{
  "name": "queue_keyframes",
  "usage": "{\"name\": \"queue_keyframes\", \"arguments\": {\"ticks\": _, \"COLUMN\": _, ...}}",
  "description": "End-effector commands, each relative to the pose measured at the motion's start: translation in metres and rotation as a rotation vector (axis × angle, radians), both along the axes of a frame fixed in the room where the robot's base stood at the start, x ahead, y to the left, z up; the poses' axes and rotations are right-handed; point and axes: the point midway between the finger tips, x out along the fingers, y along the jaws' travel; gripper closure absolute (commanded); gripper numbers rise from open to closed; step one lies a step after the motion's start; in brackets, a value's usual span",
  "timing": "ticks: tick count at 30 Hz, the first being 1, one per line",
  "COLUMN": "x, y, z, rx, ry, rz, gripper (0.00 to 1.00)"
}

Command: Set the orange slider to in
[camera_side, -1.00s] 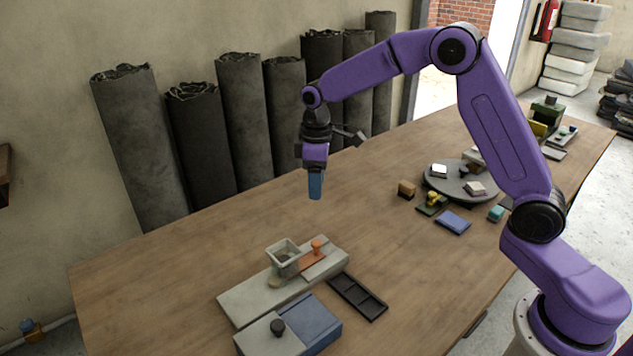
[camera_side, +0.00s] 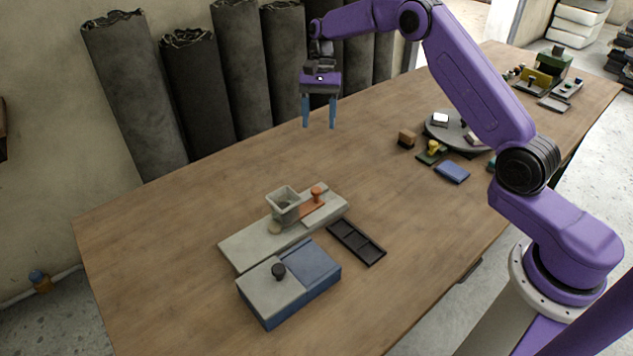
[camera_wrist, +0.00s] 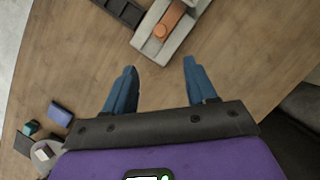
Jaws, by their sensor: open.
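The orange slider (camera_side: 313,203) has a round upright knob and sits in a channel of a long grey block (camera_side: 250,245) on the table. A grey square hopper (camera_side: 284,205) stands on the same block, just left of the slider. In the wrist view the slider (camera_wrist: 169,22) shows at the top, with part of the grey block (camera_wrist: 168,46) around it. My gripper (camera_side: 319,125) is open and empty, high above the table and behind the block. Its two blue fingers also show in the wrist view (camera_wrist: 161,82), pointing towards the block but well apart from it.
A blue box with a grey lid (camera_side: 290,283) stands in front of the block, and a black compartment tray (camera_side: 356,242) lies to its right. A round grey turntable (camera_side: 440,130) and small blocks are further right. Dark rolls (camera_side: 135,95) lean on the wall.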

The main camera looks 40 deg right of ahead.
Motion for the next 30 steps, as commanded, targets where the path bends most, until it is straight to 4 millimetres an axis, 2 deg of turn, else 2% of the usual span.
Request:
{"name": "queue_keyframes", "arguments": {"ticks": 5, "x": -0.008, "y": 0.007, "z": -0.023, "rx": -0.001, "ry": 0.003, "rz": 0.003, "gripper": 0.44}}
{"name": "queue_keyframes", "arguments": {"ticks": 21, "x": -0.035, "y": 0.035, "z": -0.117, "rx": -0.001, "ry": 0.002, "rz": 0.005, "gripper": 0.44}}
{"name": "queue_keyframes", "arguments": {"ticks": 30, "x": -0.045, "y": 0.044, "z": -0.150, "rx": 0.000, "ry": -0.001, "rz": 0.005, "gripper": 0.44}}
